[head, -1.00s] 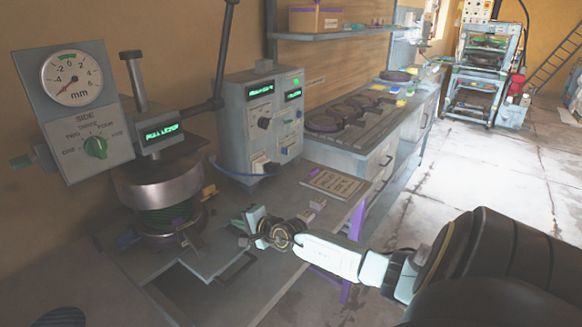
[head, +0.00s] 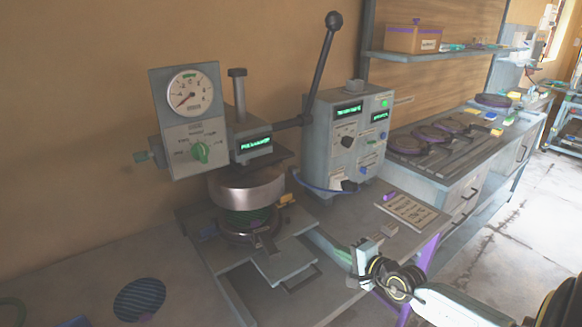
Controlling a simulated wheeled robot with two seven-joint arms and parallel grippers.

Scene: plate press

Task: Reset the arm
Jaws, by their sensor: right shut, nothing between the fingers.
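My right gripper (head: 352,262) is at the lower right in the head view, over the front edge of the bench. It is shut and empty, with its arm coming in from the lower right. The plate press (head: 246,195) stands left of it, with a round metal head over a dark green stack. The press lever (head: 323,65) rises up and to the right, with a round knob on top. A dial gauge panel (head: 190,120) with a green knob is on the press's left. My left gripper is not in view.
A sign plate (head: 412,210) lies on the bench right of the box. Further right, a counter holds several round dark plates (head: 420,139). A dark striped disc (head: 139,300) lies at the lower left.

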